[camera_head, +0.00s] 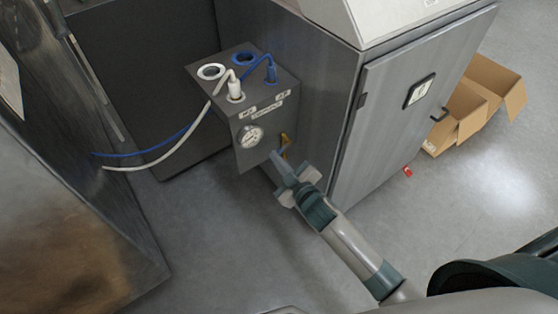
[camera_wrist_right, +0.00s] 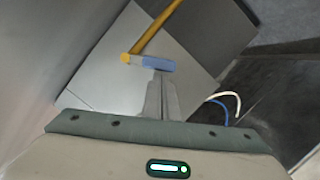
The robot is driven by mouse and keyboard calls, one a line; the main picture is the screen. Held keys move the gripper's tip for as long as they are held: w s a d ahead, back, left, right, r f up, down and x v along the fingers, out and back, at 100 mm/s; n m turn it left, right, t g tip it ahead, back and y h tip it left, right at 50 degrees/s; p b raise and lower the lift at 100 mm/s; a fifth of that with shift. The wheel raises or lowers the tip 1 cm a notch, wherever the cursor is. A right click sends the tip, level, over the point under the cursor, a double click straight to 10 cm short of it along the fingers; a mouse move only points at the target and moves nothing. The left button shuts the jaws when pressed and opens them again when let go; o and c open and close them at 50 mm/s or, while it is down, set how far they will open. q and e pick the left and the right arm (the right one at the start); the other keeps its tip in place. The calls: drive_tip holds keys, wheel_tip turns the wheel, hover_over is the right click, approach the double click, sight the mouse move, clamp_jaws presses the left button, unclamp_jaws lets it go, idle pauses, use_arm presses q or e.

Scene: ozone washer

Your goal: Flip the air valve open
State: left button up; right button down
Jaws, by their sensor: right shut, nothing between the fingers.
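The air valve is on the side of the grey box (camera_head: 262,108), near the pressure gauge (camera_head: 250,136). Its yellow pipe (camera_head: 286,141) shows beside my fingertips in the head view. In the right wrist view I see the yellow pipe (camera_wrist_right: 158,28) and the short blue handle (camera_wrist_right: 152,62), which lies across the pipe's end. My right gripper (camera_head: 275,156) is shut and empty, with its fingertips at the valve. In the right wrist view its fingertips (camera_wrist_right: 160,75) overlap the handle's lower edge; I cannot tell whether they touch. My left gripper is not in view.
The grey cabinet (camera_head: 385,110) stands right of the box. Blue and white hoses (camera_head: 160,157) run from the box's top to the left. A metal unit (camera_head: 60,200) fills the left side. An open cardboard box (camera_head: 470,105) sits on the floor behind the cabinet. The floor in front is clear.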

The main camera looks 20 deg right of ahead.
use_arm(q)
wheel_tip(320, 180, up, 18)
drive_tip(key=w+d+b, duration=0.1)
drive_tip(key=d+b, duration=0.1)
drive_tip(key=b, duration=0.8)
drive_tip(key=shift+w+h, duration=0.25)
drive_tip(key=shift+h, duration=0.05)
use_arm(e)
drive_tip(key=w+d+f+n+t+h, duration=0.1)
drive_tip(key=f+n, duration=0.4)
drive_tip(key=n, duration=0.5)
drive_tip(key=d+t, duration=0.1)
drive_tip(key=d, duration=0.1)
drive_tip(key=shift+w+d+f+t, duration=0.2)
drive_tip(key=shift+d+f+t, duration=0.1)
drive_tip(key=shift+t, duration=0.1)
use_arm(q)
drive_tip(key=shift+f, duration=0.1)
